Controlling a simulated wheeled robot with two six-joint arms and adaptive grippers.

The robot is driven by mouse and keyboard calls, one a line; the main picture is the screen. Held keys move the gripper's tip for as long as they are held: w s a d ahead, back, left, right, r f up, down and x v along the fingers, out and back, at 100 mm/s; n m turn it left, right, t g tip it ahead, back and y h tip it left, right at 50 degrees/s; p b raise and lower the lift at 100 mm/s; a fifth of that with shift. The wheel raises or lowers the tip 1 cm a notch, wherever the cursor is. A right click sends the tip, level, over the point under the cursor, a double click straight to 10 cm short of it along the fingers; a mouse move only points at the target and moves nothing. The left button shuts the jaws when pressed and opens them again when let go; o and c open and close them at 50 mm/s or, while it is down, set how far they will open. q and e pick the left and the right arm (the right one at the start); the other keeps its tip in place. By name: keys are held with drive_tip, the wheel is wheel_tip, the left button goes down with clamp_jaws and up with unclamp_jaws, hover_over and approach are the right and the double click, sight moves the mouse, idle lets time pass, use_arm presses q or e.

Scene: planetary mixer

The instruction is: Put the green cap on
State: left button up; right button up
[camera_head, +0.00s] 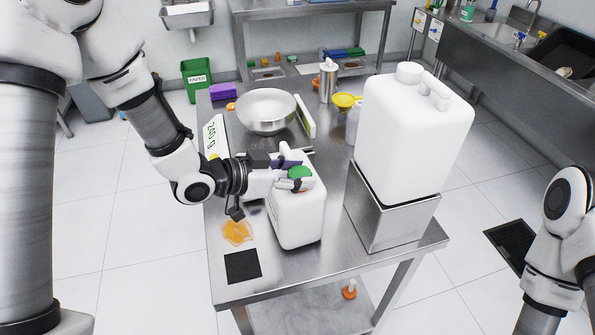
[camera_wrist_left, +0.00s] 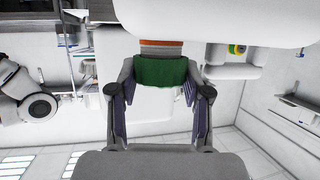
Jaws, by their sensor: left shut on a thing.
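The green cap (camera_head: 300,173) is held between the fingers of my left gripper (camera_head: 289,174), at the top of the smaller white canister (camera_head: 297,218). In the left wrist view the green cap (camera_wrist_left: 160,72) fills the gap between the fingers.
A large white canister (camera_head: 412,135) stands on a steel block (camera_head: 388,215) at the table's right. A steel bowl (camera_head: 266,110), yellow funnel (camera_head: 344,101) and steel bottle (camera_head: 328,80) stand behind. An orange spill (camera_head: 237,232) and black square (camera_head: 243,266) lie front left.

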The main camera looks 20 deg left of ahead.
use_arm(q)
drive_tip(key=shift+f+b, duration=0.3)
drive_tip(key=shift+f, duration=0.2)
drive_tip(key=shift+r, duration=0.1)
drive_tip(key=o, duration=0.9)
drive_tip(key=shift+s+a+r, duration=0.25)
drive_tip(key=shift+s+a, duration=0.1)
drive_tip(key=v, duration=0.6)
drive_tip(key=shift+s+a, duration=0.1)
drive_tip(key=shift+s, duration=0.1)
